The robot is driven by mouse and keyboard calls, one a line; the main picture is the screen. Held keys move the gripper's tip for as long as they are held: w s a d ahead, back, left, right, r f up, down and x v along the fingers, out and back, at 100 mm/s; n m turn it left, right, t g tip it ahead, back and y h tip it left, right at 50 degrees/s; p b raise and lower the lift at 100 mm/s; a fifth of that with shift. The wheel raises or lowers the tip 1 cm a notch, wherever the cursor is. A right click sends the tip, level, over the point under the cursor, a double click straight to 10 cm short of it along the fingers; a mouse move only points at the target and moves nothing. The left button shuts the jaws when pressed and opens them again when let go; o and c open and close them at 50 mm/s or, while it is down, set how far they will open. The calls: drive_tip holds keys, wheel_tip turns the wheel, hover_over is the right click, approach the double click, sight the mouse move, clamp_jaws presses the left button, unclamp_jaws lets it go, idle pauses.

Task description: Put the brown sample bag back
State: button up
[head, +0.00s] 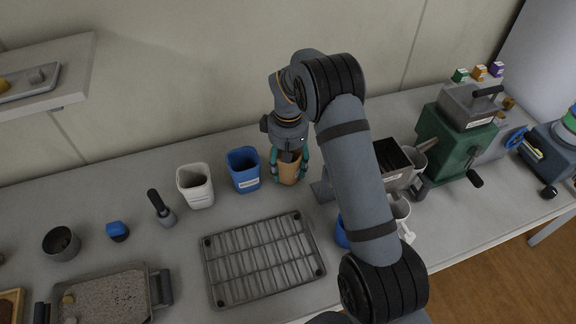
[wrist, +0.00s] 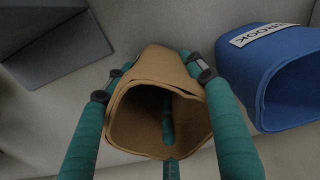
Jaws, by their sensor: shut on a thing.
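The brown sample bag (wrist: 150,74) is open at the top and empty-looking inside in the wrist view. It also shows in the head view (head: 288,175), upright at the back of the bench, to the right of the blue bin. My gripper (head: 290,166) is above and around it, with teal fingers on both sides. In the wrist view my gripper (wrist: 160,90) is shut on the bag's sides. Whether the bag's base touches the bench is hard to tell.
A blue bin (head: 243,170) with a label stands close to the bag, and a white bin (head: 196,188) stands left of it. A wire rack (head: 262,262) lies in front. A grey hopper device (head: 395,165) and a green machine (head: 450,140) stand right.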

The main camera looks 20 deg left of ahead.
drive_tip(key=shift+f, duration=0.3)
drive_tip(key=shift+f, duration=0.2)
drive_tip(key=o, duration=1.3)
drive_tip(key=shift+r, duration=0.1)
wheel_tip(320, 180, up, 12)
drive_tip(key=shift+r, duration=0.1)
